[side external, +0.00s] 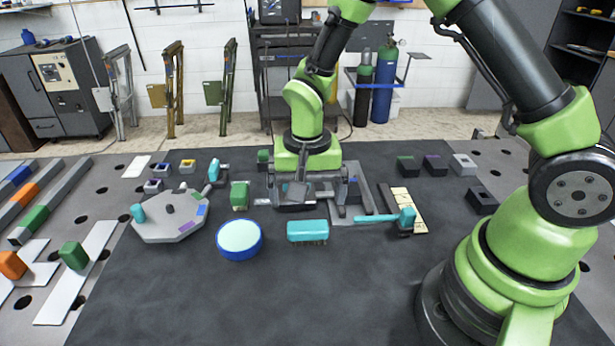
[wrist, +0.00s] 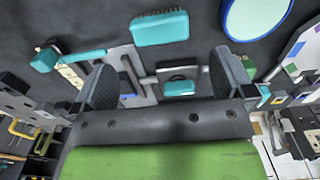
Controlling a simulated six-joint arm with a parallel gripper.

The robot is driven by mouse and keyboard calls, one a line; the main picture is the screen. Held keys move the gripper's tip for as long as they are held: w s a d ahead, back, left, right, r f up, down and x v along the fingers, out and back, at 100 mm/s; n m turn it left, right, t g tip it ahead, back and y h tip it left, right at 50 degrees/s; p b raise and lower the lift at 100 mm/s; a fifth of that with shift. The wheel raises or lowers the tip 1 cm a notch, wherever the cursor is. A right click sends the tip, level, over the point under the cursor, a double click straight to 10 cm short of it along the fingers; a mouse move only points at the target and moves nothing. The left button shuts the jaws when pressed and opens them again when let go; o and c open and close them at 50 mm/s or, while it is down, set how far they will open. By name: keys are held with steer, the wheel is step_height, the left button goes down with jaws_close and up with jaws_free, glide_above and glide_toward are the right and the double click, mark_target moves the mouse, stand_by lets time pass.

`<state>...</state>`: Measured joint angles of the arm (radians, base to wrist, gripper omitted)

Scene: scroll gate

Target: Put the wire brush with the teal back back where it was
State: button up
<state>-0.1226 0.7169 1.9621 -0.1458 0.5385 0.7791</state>
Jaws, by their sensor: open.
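The wire brush with the teal back (side external: 307,230) lies bristles down on the dark mat, near the middle front. It also shows at the top of the wrist view (wrist: 160,27), with its bristles along one edge. My gripper (side external: 308,192) is open above the grey fixture behind the brush, apart from the brush. In the wrist view its two dark fingers (wrist: 165,80) stand wide apart. Between them I see parts of a grey fixture and a small teal piece (wrist: 180,87), not a held object. The gripper hides part of the fixture.
A round blue-rimmed disc (side external: 240,238) lies just left of the brush. A teal-handled tool (side external: 400,218) lies to the right, near a pale wooden strip (side external: 409,203). A grey plate (side external: 172,227) with pegs stands left. Small blocks line the back. The mat's front is clear.

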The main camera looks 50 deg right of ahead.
steer(key=shift+r, duration=1.9)
step_height(320, 180, up, 13)
steer(key=n+t+y, duration=0.1)
steer(key=n+t, duration=0.1)
steer(key=t, duration=0.2)
glide_above(308, 226)
steer(key=s+d, duration=0.1)
steer(key=s, duration=0.5)
steer(key=s+r+n+t+y, duration=0.1)
steer(key=s+r+n+t, duration=0.2)
steer(key=s, duration=0.6)
step_height(308, 226, up, 2)
steer(key=shift+s+r, duration=0.1)
steer(key=shift+s, duration=0.05)
